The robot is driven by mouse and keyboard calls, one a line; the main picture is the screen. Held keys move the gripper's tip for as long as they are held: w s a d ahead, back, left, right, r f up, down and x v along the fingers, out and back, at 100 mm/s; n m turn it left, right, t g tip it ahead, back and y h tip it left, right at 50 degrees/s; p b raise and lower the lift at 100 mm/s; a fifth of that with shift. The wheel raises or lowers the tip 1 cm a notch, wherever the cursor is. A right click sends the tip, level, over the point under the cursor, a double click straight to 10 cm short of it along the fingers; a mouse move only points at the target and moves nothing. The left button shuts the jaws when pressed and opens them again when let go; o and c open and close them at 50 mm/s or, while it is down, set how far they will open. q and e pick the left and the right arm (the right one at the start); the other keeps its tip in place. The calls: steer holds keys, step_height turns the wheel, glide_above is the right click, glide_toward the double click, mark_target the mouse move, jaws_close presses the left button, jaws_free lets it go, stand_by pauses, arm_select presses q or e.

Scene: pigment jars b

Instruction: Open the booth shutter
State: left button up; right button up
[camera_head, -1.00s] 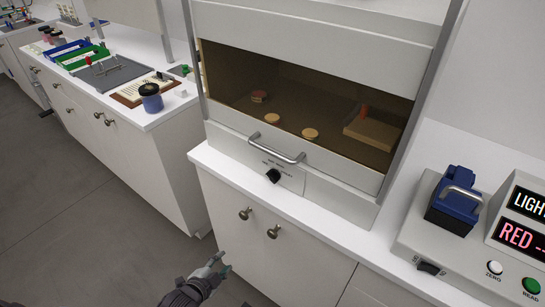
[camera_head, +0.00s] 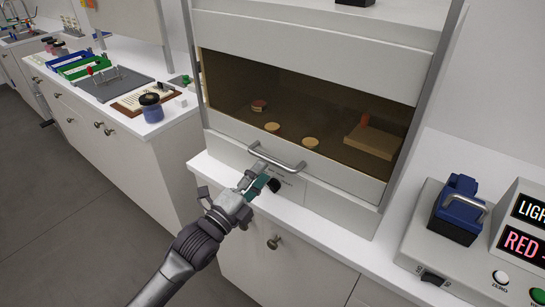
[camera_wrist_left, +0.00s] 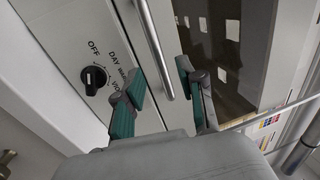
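The booth shutter (camera_head: 300,95) is a tinted pane in a pale frame, and it appears down. Wooden discs and a block show dimly behind it. Its metal bar handle (camera_head: 285,163) runs along the lower frame. My left gripper (camera_head: 260,178) is at the left end of this handle, fingers pointing at the booth front. In the left wrist view the gripper (camera_wrist_left: 162,84) is open, its green-padded fingers on either side of the handle bar (camera_wrist_left: 155,48). I cannot tell whether either finger touches the bar. My right gripper is not in view.
A black rotary knob (camera_head: 274,185) sits just below the handle, also visible in the left wrist view (camera_wrist_left: 94,79). A blue-lidded instrument (camera_head: 458,210) stands on the right counter. A blue jar (camera_head: 152,108) stands on the left counter. Cupboard doors lie below.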

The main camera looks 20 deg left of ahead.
mark_target(272, 159)
arm_select(q)
steer(key=x, duration=0.5)
steer(key=shift+w+p, duration=0.2)
steer(key=shift+p, duration=0.2)
jaws_close()
